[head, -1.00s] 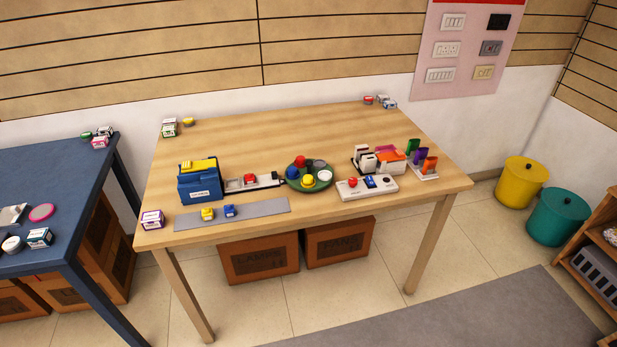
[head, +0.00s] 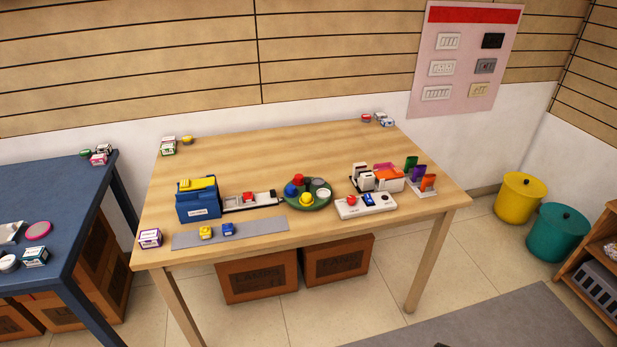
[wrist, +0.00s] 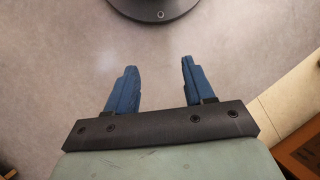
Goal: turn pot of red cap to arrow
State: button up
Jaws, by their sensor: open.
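A round green turntable (head: 325,204) sits on the wooden table in the head view. Several small pots stand around it, including one with a red cap (head: 298,179) at the back left, one blue (head: 290,190), one yellow (head: 306,199), one white (head: 323,194) and one grey (head: 318,183). I cannot make out an arrow at this size. My gripper (wrist: 155,88) shows in the wrist view with two blue fingers apart and nothing between them. It is over a grey floor surface, away from the table.
Left of the turntable are a blue box with a yellow top (head: 198,198) and a slide with a red piece (head: 250,198). A white switch panel (head: 364,206) and upright card holders (head: 388,177) stand right.

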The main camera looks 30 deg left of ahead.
jog(key=w+a+r+n+t, duration=0.1)
jog(key=w+a+r+n, duration=0.1)
jog(key=w+a+r, duration=0.3)
jog(key=w+a+r+n, duration=0.1)
jog(key=w+a+r, duration=0.25)
jog(key=w, duration=0.45)
notch_tip(320, 180, up, 48)
jog(key=n+t, duration=0.4)
jog(key=n, duration=0.7)
send_over(309, 180)
notch_tip(309, 180, down, 14)
jog(key=shift+s+f, duration=0.1)
grip_shut()
